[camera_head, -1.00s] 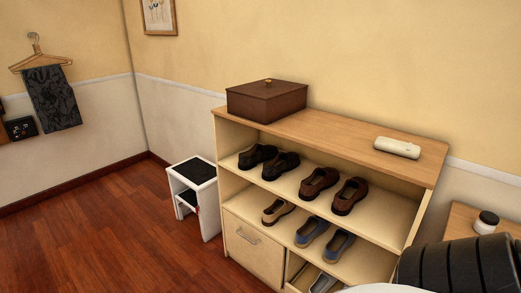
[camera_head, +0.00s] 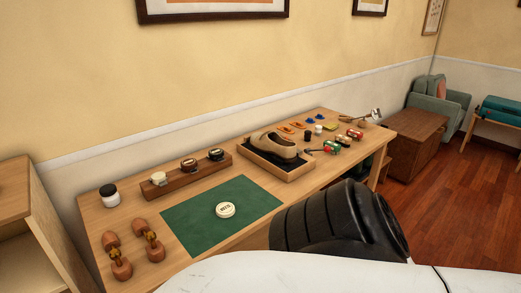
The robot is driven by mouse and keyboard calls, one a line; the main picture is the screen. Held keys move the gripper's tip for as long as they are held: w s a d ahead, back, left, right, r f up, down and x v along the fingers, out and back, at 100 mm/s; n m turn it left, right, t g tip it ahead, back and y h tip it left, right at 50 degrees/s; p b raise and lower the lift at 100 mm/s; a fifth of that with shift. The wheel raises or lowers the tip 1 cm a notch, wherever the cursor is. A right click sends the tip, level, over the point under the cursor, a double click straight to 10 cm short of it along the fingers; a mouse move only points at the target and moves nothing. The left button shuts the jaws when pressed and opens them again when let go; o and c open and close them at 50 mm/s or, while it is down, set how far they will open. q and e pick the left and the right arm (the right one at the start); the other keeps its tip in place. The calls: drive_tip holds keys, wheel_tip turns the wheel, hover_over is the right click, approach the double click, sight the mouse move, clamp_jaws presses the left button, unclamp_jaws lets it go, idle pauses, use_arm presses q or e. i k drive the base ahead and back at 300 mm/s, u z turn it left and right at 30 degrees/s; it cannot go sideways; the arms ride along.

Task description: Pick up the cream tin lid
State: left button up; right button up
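A small round cream disc (camera_head: 225,209) with dark lettering, which looks like the cream tin lid, lies flat on the green mat (camera_head: 185,222) on the wooden table (camera_head: 92,232). It lies near the mat's middle, with nothing touching it from above. I cannot tell whether a tin is under it. Neither of my grippers shows in the head view.
Wooden shoe trees (camera_head: 121,264) lie left of the mat, near a dark-lidded jar (camera_head: 111,196). Behind it is a rack (camera_head: 176,182) of round tins. A shoe tray (camera_head: 290,172) stands right. A black ribbed form I cannot identify hides part of the table front.

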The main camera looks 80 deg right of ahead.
sight(225, 209)
drive_tip(key=z, duration=2.25)
